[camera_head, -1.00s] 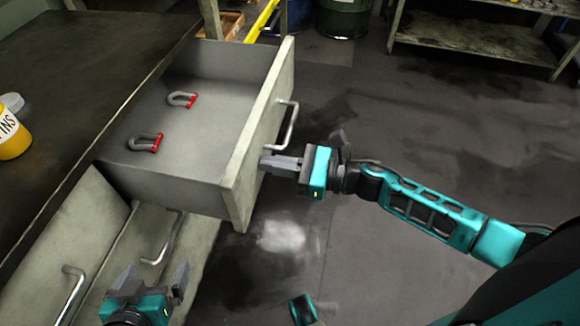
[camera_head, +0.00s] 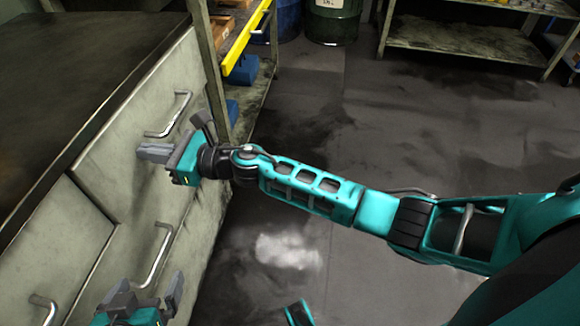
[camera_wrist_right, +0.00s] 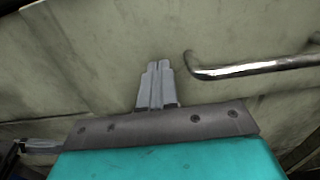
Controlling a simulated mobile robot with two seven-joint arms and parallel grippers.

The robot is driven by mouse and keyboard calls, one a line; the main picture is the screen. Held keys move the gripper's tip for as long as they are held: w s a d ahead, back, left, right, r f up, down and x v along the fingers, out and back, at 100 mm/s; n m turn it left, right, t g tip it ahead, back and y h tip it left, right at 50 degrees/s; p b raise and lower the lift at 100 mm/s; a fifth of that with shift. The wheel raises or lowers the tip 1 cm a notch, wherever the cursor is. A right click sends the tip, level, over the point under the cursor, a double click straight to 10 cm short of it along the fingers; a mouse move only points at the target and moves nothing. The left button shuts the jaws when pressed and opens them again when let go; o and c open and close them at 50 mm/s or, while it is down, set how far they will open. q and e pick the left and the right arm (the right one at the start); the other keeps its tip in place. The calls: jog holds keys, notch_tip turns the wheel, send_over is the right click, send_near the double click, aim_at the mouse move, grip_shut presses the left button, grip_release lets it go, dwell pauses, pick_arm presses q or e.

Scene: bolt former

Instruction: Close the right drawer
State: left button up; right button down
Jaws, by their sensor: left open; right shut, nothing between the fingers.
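The right drawer (camera_head: 130,160) is a pale, worn front with a metal bar handle (camera_head: 168,115), under the dark worktop. Its front looks level with the cabinet face, and its inside is hidden. My right gripper (camera_head: 142,153) is shut and empty, its fingertips at the drawer front just below the handle. In the right wrist view, the shut fingers (camera_wrist_right: 158,66) point at the pale front, and the handle (camera_wrist_right: 250,68) is to their right, apart from them. My left gripper (camera_head: 150,292) is open and empty, low in the head view, near the lower drawers.
Another drawer front with a handle (camera_head: 158,255) is below, and one more handle (camera_head: 44,308) is at the lower left. A shelf with a yellow rail (camera_head: 246,40) stands beyond the cabinet. Dark floor (camera_head: 400,130) is clear to the right.

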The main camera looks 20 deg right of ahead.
pick_arm(q)
jog(key=shift+w+d+r, duration=0.1)
jog(key=shift+w+d, duration=0.25)
jog(key=shift+d, duration=0.05)
pick_arm(e)
jog(key=shift+x, duration=0.85)
jog(key=shift+r, duration=0.25)
pick_arm(q)
jog(key=shift+s+a+f, duration=0.1)
jog(key=shift+f, duration=0.1)
